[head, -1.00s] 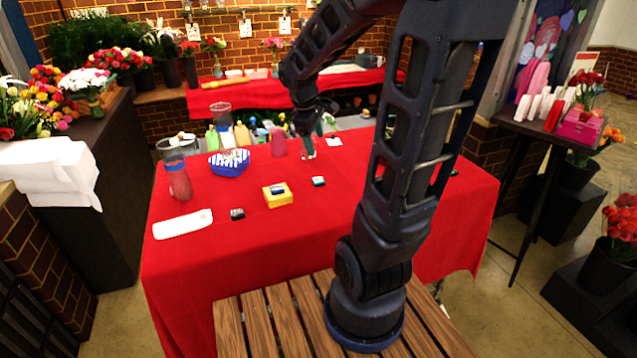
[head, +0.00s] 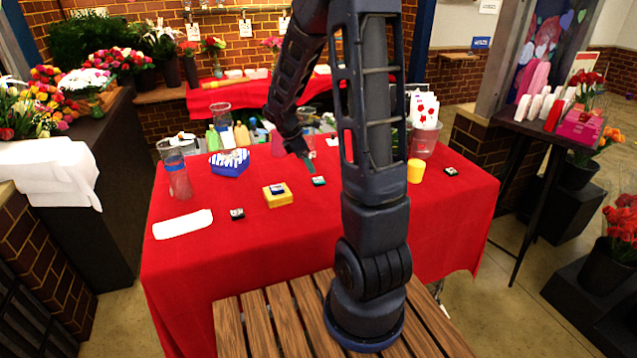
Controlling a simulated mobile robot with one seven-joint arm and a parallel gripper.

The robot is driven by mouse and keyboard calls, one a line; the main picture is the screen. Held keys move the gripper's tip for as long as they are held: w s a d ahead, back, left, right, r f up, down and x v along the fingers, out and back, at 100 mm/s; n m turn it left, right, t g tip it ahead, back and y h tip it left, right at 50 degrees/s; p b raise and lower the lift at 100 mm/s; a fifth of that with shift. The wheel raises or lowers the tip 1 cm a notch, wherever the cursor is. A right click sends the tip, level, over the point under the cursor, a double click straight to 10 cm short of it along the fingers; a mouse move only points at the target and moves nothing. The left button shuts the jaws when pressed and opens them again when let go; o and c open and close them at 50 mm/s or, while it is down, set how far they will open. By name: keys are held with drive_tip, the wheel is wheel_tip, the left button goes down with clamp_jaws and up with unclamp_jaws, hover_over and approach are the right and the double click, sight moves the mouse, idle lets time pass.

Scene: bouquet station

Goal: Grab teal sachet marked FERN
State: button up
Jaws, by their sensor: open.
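Several small dark-edged pieces with pale tops lie on the red table: one (head: 318,181) just below my gripper, one (head: 237,214) at the left front, one (head: 451,171) at the right. Another small blue-and-white piece (head: 277,188) sits on a yellow box (head: 280,199). No FERN lettering is readable at this size, so I cannot tell which is the teal sachet. My gripper (head: 308,162) is open, pointing down, with a teal-looking part at its tips. It is above and slightly left of the nearest small piece, seemingly apart from it.
A yellow cup (head: 416,171) and a container of cards (head: 424,138) stand on the right. Bottles line the back. The table front is clear.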

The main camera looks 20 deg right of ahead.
sight(318, 180)
drive_tip(key=shift+x, duration=3.8)
drive_tip(key=shift+d, duration=0.1)
drive_tip(key=c, duration=1)
drive_tip(key=shift+r, duration=0.15)
drive_tip(key=shift+c, duration=0.2)
